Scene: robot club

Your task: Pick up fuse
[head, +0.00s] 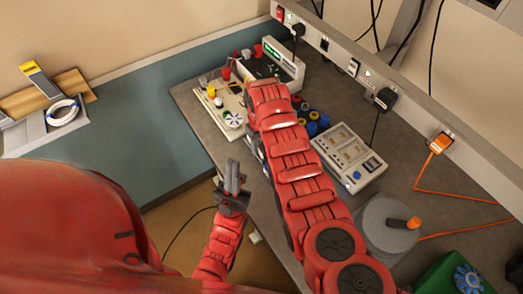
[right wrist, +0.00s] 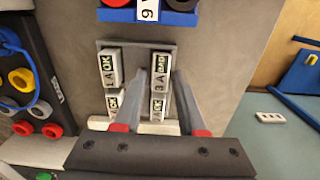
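In the right wrist view, small white fuses stand in a grey holder (right wrist: 140,44) in two columns. The left column has a fuse marked 1A OK (right wrist: 110,68) and another fuse (right wrist: 112,101) nearer. The right column has a fuse marked 3A (right wrist: 159,82), its upper word unclear, and another fuse (right wrist: 156,108) nearer. My right gripper (right wrist: 160,68) is open, its fingers either side of the right column; contact cannot be told. In the head view my right arm hides that gripper. My left gripper (head: 232,178) has its fingers together, empty, in front of the bench.
The grey bench (head: 410,183) carries a meter (head: 281,62), a device with a blue knob (head: 347,158), a grey round spool (head: 386,225) and a green box (head: 445,274). A power strip (head: 370,75) runs along the wall. A small white piece (right wrist: 271,117) lies on the teal surface.

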